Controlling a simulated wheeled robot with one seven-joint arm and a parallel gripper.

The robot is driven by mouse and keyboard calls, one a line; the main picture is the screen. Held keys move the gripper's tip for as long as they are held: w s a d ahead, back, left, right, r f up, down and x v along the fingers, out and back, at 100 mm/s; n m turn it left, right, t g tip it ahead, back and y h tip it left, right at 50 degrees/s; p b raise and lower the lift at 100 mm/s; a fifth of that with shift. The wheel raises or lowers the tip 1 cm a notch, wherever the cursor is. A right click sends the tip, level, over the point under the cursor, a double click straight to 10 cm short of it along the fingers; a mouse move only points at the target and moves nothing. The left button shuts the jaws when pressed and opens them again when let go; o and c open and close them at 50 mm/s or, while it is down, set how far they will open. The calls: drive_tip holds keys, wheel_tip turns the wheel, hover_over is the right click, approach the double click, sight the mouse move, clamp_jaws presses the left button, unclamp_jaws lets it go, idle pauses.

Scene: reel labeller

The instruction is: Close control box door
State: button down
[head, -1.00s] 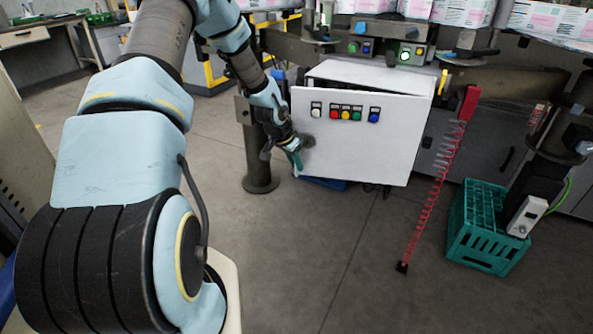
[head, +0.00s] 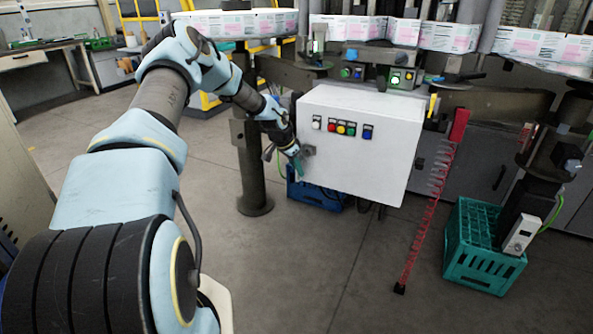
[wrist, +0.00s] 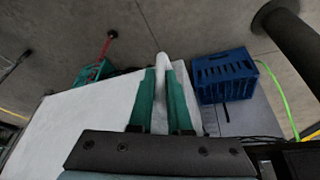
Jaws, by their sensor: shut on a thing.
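The white control box (head: 385,105) hangs under the machine's beam in the head view. Its door (head: 350,160) carries a row of coloured buttons and lies flush with the box front, with no gap that I can see. My gripper (head: 299,166) is at the door's left edge, by a grey latch or handle (head: 308,150). In the wrist view, the green fingers of my gripper (wrist: 161,95) are shut on a pale upright edge or handle of the door, with the white panel (wrist: 95,115) to the left. What exactly lies between the fingertips is partly hidden.
A blue crate (head: 318,195) stands on the floor below the box and shows in the wrist view (wrist: 224,75). A dark post (head: 252,170) stands left of the box. The front floor is clear.

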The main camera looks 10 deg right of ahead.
drive_tip(key=shift+w+d+r, duration=0.3)
drive_tip(key=c, duration=1.2)
unclamp_jaws()
drive_tip(key=shift+f, duration=0.1)
drive_tip(key=shift+o, duration=0.2)
drive_tip(key=b+v, duration=0.1)
drive_tip(key=v, duration=0.9)
drive_tip(key=shift+s+a+r+b, duration=0.15)
drive_tip(key=shift+a+r+b, duration=0.15)
drive_tip(key=shift+b, duration=0.1)
